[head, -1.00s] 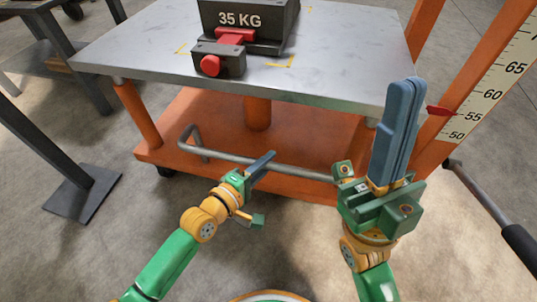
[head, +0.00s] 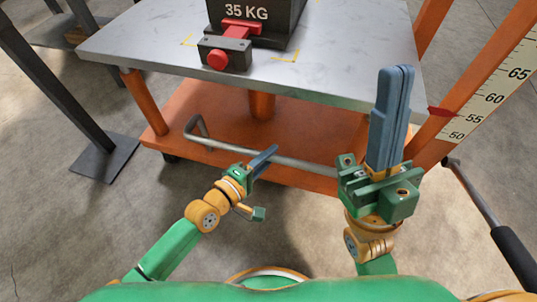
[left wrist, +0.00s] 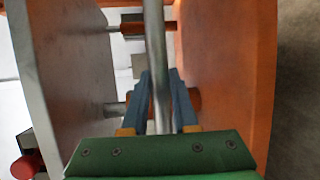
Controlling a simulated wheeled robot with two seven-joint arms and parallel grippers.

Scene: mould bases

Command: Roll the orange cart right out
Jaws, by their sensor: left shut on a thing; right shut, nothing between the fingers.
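The orange cart (head: 215,112) stands ahead of me, with a grey metal top (head: 150,38) and an orange lower deck. A bent grey bar handle (head: 285,161) runs along its near side, low down. My left gripper (head: 263,160) is shut on the bar handle; in the left wrist view the bar (left wrist: 157,60) passes between its blue fingers (left wrist: 160,95). My right gripper (head: 392,100) points upward in front of the cart's right corner, its fingers shut together and empty.
A black 35 KG block (head: 262,20) with a red-knobbed clamp (head: 225,52) sits on the cart top. A scale marked 50 to 65 (head: 490,100) is on the right orange post. A grey stand foot (head: 105,158) is at left, a black-gripped lever (head: 512,255) at right.

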